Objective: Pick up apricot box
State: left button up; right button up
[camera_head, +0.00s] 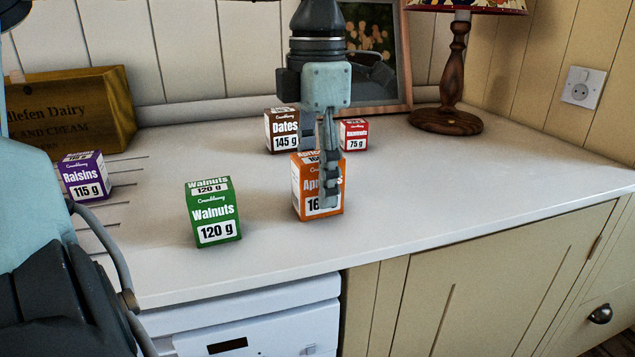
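One finger hangs in front of the box's label side and covers part of the lettering. The other finger (308,130) passes down at the far side, its tip hidden behind the box. The fingers are apart with the box between them in this view, but I cannot tell whether they press on it. My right gripper is not in view.
A brown dates box (282,130) and a small red box (354,135) stand close behind. A green walnuts box (212,212) stands to the left, with a purple raisins box (85,176) further left. A lamp (450,85) and picture frame (385,50) stand behind. The counter's right side is clear.

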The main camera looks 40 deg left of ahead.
pick_arm(q)
jog(key=c, duration=0.9)
jog(key=shift+c, duration=0.5)
jog(key=shift+r, duration=0.2)
